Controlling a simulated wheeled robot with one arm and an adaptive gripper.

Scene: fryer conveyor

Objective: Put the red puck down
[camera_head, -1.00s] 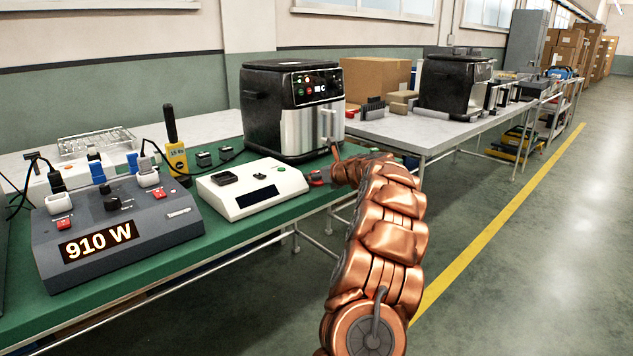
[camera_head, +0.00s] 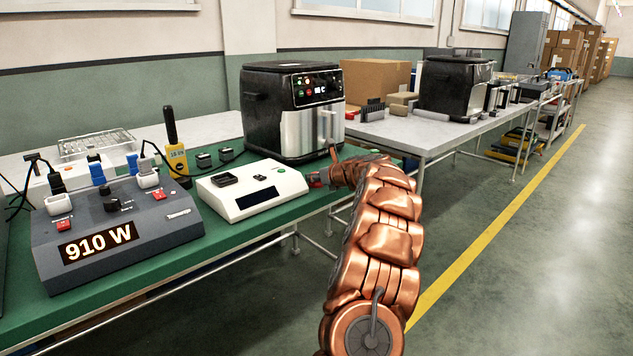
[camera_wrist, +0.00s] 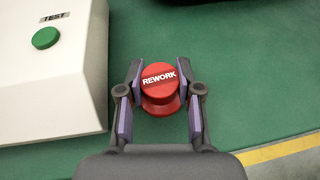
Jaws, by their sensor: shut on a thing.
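The red puck (camera_wrist: 158,82), marked REWORK, is between the two fingers of my gripper (camera_wrist: 161,92) in the wrist view. The fingers are shut on its sides, and its lettered top faces the camera. Green table surface shows around it; I cannot tell whether its underside touches that surface. In the head view my gripper (camera_head: 325,177) is at the right side of the white test box (camera_head: 252,188), near the green table's front edge. There the puck is mostly hidden, with only a small red patch showing.
The white box with a green TEST button (camera_wrist: 46,38) stands just left of my gripper. The black and silver air fryer (camera_head: 293,112) is behind it. A grey console (camera_head: 120,230) reading 910 W is further left.

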